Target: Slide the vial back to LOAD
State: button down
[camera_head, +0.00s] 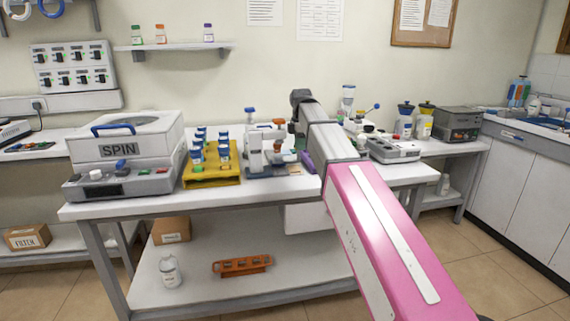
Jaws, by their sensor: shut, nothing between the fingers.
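My pink and grey arm reaches over the bench from the lower right to a dark wrist joint. My gripper is hidden behind the arm. A white instrument (254,152) stands on the bench just left of the arm, with blue-topped and orange parts on it. I cannot tell which part near it is the vial to slide, and no LOAD mark is readable. Several blue-capped vials (197,152) stand in a yellow rack (211,181) left of the instrument. A small purple item (306,161) shows beside the arm.
A white SPIN machine (124,150) stands at the bench's left end. A grey device (393,150), bottles (404,121) and a dark box (459,124) are right of the arm. The bench's front edge (245,200) is mostly clear. An orange rack (242,265) lies on the lower shelf.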

jog(key=shift+w+a, duration=0.2)
jog(key=shift+w, duration=0.7)
jog(key=shift+w+a, duration=0.2)
jog(key=shift+w, duration=0.4)
jog(key=shift+w+a, duration=0.2)
jog(key=shift+w, duration=0.4)
jog(key=shift+s+d, duration=0.1)
jog(key=shift+s, duration=0.25)
jog(key=shift+r, duration=0.1)
jog(key=shift+r, duration=3.65)
